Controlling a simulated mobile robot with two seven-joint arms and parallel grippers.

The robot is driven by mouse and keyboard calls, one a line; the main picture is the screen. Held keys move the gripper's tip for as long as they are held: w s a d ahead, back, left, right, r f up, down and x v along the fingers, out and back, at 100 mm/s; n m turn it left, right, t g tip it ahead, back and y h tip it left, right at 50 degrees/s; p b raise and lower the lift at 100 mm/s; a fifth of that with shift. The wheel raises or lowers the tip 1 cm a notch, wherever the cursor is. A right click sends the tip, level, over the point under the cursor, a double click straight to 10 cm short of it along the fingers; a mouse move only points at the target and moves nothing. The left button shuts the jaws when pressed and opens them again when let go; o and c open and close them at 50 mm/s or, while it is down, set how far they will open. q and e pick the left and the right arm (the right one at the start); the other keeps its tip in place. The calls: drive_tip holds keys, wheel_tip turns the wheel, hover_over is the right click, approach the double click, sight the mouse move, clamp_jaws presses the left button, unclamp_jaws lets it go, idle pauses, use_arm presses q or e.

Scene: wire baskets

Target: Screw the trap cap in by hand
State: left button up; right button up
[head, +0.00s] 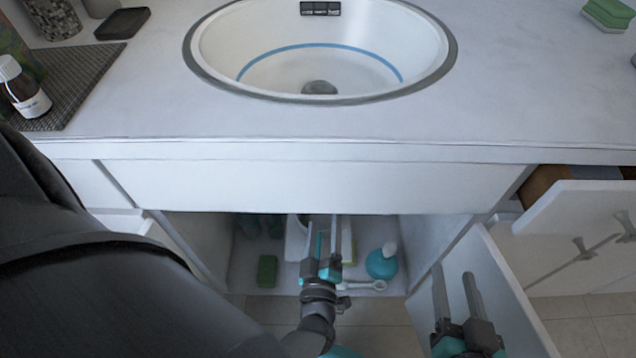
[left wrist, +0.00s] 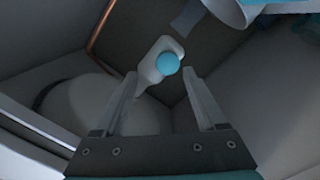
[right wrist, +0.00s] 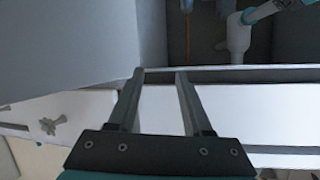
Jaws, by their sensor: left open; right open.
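In the left wrist view a round blue cap (left wrist: 167,63) sits at the end of a pale fitting (left wrist: 160,50), which looks like the trap with its cap. It lies ahead of my left fingertips and between their lines, apart from them. Whether it is fully seated, I cannot tell. My left gripper (head: 329,235) is open and empty inside the cabinet under the sink (head: 320,40); it also shows in the left wrist view (left wrist: 162,78). My right gripper (head: 453,276) is open and empty by the open right door. The counter hides the trap in the head view.
The cabinet floor holds a green box (head: 267,271), a teal round item with a white top (head: 382,265), a white long-handled item (head: 362,286) and a white container (head: 296,240). The open cabinet door (head: 505,310) and an open drawer (head: 580,215) stand at right.

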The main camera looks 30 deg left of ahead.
use_arm(q)
drive_tip(key=w+a+n+y+b, duration=0.1)
drive_tip(key=w+a, duration=0.4)
drive_tip(key=shift+w+g, duration=0.25)
drive_tip(key=shift+g, duration=0.05)
use_arm(e)
drive_tip(key=r+t, duration=0.1)
drive_tip(key=s+a+r+t+y, duration=0.1)
drive_tip(key=t, duration=0.1)
drive_tip(key=shift+a+m, duration=0.3)
use_arm(q)
drive_tip(key=c, duration=0.9)
drive_tip(key=shift+r+m+p, duration=0.1)
drive_tip(key=shift+m+p, duration=0.3)
drive_tip(key=shift+m, duration=0.4)
drive_tip(key=shift+c, duration=0.3)
drive_tip(key=o, duration=0.7)
drive_tip(key=shift+m, duration=0.7)
drive_tip(key=shift+o, duration=1.3)
use_arm(e)
drive_tip(key=shift+r, duration=0.6)
